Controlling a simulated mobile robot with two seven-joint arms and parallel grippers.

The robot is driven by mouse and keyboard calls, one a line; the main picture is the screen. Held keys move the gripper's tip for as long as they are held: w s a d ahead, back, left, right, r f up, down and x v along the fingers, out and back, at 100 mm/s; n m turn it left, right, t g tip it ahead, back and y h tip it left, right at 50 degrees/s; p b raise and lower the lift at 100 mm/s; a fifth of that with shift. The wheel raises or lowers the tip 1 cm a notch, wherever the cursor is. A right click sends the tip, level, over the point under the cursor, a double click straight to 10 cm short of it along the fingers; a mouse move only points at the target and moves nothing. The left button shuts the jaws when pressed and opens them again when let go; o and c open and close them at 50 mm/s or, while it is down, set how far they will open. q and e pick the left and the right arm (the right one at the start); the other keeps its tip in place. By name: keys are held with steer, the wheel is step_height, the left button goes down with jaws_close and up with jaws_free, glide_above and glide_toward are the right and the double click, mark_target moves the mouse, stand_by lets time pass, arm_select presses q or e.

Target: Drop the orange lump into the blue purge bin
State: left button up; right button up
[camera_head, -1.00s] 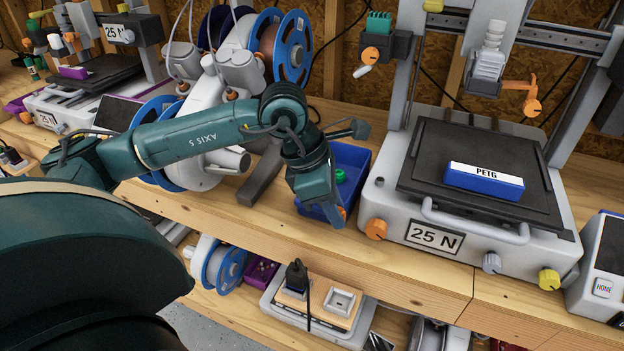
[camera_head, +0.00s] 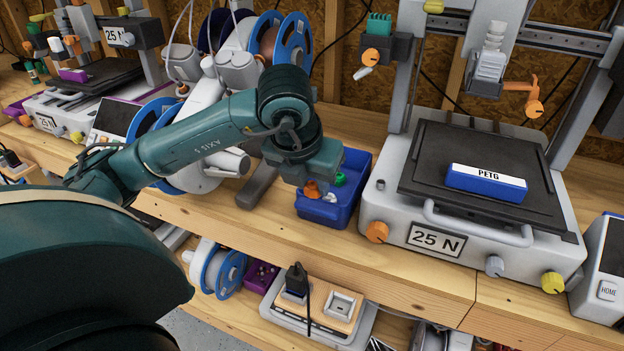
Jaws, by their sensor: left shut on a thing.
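The blue purge bin (camera_head: 322,213) stands on the bench left of the near printer. Inside it I see a green lump (camera_head: 340,179) and a small white piece (camera_head: 330,197). My left gripper (camera_head: 309,181), pointing down over the left part of the bin, is shut on the orange lump (camera_head: 312,190). The lump shows just below the gripper, in front of the bin's interior; its exact height over the bin floor is hard to tell. The fingers are mostly hidden by the gripper body. My right gripper is not in view.
The near printer (camera_head: 458,243) with a PETG box (camera_head: 486,183) on its bed stands right of the bin. Filament spools (camera_head: 291,50) and a white spool machine stand behind and left. A grey bar (camera_head: 257,187) lies just left of the bin. The bench's front edge is close.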

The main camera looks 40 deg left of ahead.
arm_select(q)
steer(key=shift+w+b, duration=0.1)
steer(key=shift+b, duration=0.3)
steer(key=w+a+f+b, duration=0.1)
steer(key=w+f, duration=0.1)
steer(key=w, duration=0.5)
steer(key=shift+w+a, duration=0.3)
steer(key=shift+a, duration=0.1)
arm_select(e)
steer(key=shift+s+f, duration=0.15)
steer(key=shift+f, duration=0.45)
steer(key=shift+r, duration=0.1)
arm_select(q)
steer(key=o, duration=1)
steer(key=shift+s+d+b, duration=0.3)
steer(key=shift+s+b, duration=0.05)
steer(key=shift+s, duration=0.95)
steer(key=shift+s+d+b, duration=0.35)
steer(key=shift+s+b, duration=0.05)
steer(key=shift+s, duration=0.9)
steer(key=shift+s+d+b, duration=0.3)
steer(key=shift+s+b, duration=0.05)
steer(key=shift+s, duration=0.95)
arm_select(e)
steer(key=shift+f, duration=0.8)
